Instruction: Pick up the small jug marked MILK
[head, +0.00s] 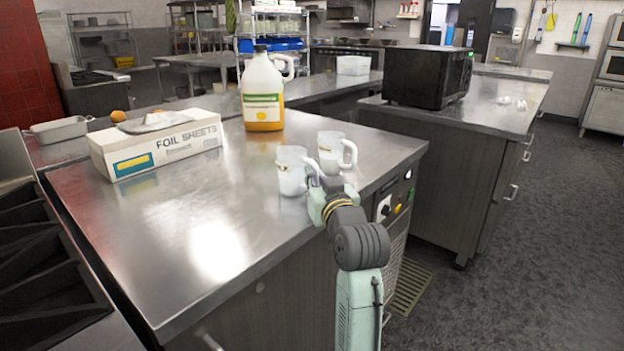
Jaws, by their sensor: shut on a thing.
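Two small pale jugs with handles stand close together near the right edge of the steel counter. The nearer jug (291,175) is on the left, with its handle on its right side. The farther jug (331,158) is just behind it to the right, with its handle also on the right. Any lettering on them is too small to read, so I cannot tell which is marked MILK. My gripper (316,187) is at the nearer jug's handle and shut on it. My wrist hides the fingertips in part. The nearer jug looks upright, and I cannot tell whether it touches the counter.
A large plastic bottle (263,88) with yellow contents stands behind the jugs. A foil sheets box (157,148) lies at the counter's left. A black microwave (427,76) sits on another counter. The steel counter (215,205) is bare in front and left of the jugs.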

